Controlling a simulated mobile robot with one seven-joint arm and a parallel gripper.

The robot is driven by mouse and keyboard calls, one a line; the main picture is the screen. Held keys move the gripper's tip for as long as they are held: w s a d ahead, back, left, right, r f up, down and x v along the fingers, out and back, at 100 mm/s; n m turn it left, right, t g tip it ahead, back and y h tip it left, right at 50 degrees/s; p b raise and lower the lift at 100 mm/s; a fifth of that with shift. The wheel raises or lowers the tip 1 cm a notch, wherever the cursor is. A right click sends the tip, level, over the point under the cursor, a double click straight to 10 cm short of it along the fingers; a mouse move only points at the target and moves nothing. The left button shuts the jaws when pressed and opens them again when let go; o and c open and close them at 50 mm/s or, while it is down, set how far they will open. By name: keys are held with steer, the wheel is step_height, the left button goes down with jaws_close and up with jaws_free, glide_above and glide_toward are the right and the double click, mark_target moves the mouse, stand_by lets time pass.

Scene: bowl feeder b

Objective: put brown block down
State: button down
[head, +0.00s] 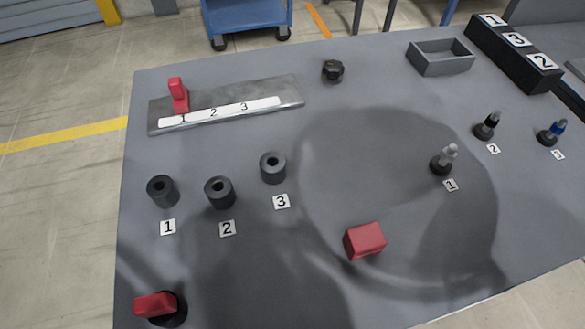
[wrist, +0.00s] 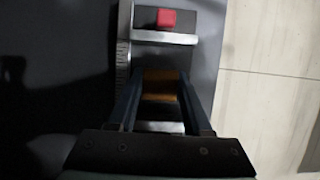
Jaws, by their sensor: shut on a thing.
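The brown block (wrist: 160,84) shows in the wrist view, between the fingers of my gripper (wrist: 160,92). The gripper is shut on it, with a finger on each side. Below it in the picture, a pale metal piece (wrist: 160,112) shows between the fingers. I cannot tell whether the block touches anything underneath. The head view shows neither my gripper nor the brown block.
In the wrist view, a red block (wrist: 166,19) sits ahead by a metal bar (wrist: 165,37), with a marked strip (wrist: 123,60) at left and floor at right. The head view shows a grey table (head: 330,160), a red block (head: 365,240), numbered holders (head: 220,192) and an open tray (head: 441,58).

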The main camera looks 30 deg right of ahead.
steer(key=shift+f, duration=0.15)
steer(key=shift+c, duration=1.6)
jaws_free()
steer(key=p+v, duration=0.2)
steer(key=v, duration=0.5)
steer(key=shift+r+p, duration=0.3)
steer(key=shift+r, duration=0.1)
steer(key=shift+a, duration=0.15)
